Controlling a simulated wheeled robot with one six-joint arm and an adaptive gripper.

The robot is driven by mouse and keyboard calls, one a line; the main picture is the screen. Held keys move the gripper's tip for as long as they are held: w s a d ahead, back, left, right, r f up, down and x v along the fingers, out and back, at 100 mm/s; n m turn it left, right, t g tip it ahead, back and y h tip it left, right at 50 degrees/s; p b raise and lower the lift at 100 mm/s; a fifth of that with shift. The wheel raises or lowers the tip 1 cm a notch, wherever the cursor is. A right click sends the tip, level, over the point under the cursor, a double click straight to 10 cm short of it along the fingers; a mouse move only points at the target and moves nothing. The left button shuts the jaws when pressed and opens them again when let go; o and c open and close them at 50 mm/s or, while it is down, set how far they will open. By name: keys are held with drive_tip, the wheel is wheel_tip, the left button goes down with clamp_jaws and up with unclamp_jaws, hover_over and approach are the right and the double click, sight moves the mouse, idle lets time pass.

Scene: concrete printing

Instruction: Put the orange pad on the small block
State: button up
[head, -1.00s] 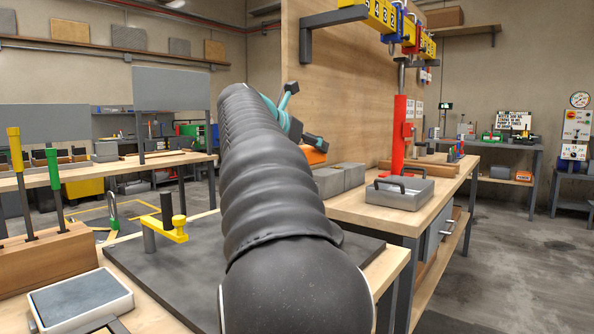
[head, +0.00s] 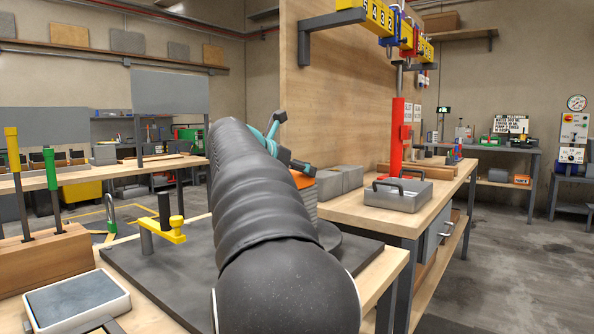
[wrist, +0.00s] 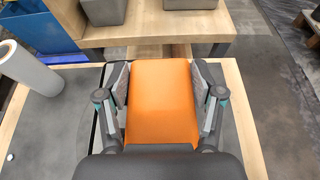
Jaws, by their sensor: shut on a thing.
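My gripper (wrist: 162,100) is shut on the orange pad (wrist: 162,95), with one finger at each side in the wrist view. In the head view the pad's orange edge (head: 302,180) shows beside my arm, and my arm hides much of it. A grey ribbed stack (head: 305,204) shows directly below the pad. I cannot tell whether the two touch. Two grey blocks (head: 329,184) stand on the wooden bench behind. I cannot tell which piece is the small block.
A dark disc (head: 330,247) lies near the stack on the dark mat (head: 130,262). A yellow clamp (head: 168,229) stands left of my arm. A grey handled box (head: 398,193) and a red column (head: 397,138) stand on the bench. A pale cylinder (wrist: 30,68) shows at left.

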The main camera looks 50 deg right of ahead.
drive_tip(key=o, duration=1.1)
drive_tip(key=shift+r, duration=0.1)
drive_tip(key=v, duration=1.2)
